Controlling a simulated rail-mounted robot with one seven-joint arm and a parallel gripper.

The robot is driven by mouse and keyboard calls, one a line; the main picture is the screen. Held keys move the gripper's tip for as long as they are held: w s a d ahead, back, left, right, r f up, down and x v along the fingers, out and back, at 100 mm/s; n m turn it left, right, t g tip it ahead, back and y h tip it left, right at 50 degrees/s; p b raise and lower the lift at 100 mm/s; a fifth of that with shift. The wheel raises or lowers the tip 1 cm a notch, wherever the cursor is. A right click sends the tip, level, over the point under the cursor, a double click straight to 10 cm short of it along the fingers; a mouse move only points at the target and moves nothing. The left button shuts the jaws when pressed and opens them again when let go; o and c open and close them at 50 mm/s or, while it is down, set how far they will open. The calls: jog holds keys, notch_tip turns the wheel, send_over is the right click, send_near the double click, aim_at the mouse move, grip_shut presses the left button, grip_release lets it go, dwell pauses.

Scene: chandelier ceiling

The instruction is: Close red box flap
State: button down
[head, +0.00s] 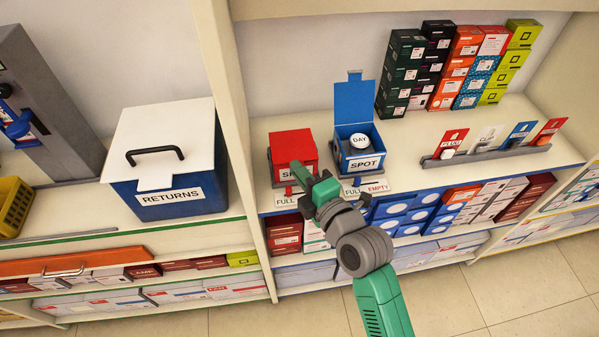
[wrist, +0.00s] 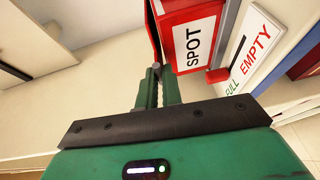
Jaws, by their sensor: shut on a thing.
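The red box (head: 293,158) stands on the shelf, left of the blue box, with a white label partly hidden by my gripper. Its red flap (head: 290,143) lies over the top, nearly down; in the wrist view a narrow dark gap shows between flap and box. The box's SPOT label (wrist: 194,44) fills the upper right there. My gripper (head: 300,172) is at the front upper edge of the red box. In the wrist view its fingers (wrist: 157,76) are close together at the flap's front edge, shut on a small grey part there, which they partly hide.
A blue box (head: 360,160) with its lid raised and a DAY disc stands to the right. FULL/EMPTY signs (head: 365,188) lie in front of the boxes. A shelf divider (head: 238,140) separates the RETURNS bin (head: 170,185). Stacked cartons (head: 440,65) stand behind.

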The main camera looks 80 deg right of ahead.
jog(key=shift+f, duration=0.4)
jog(key=c, duration=1.4)
grip_release()
jog(key=shift+w+d+r, duration=0.1)
jog(key=shift+d+r, duration=0.05)
jog(key=shift+d, duration=0.15)
jog(key=shift+a, duration=0.15)
jog(key=p+v, duration=0.1)
jog(key=v, duration=0.7)
jog(key=shift+p, duration=0.35)
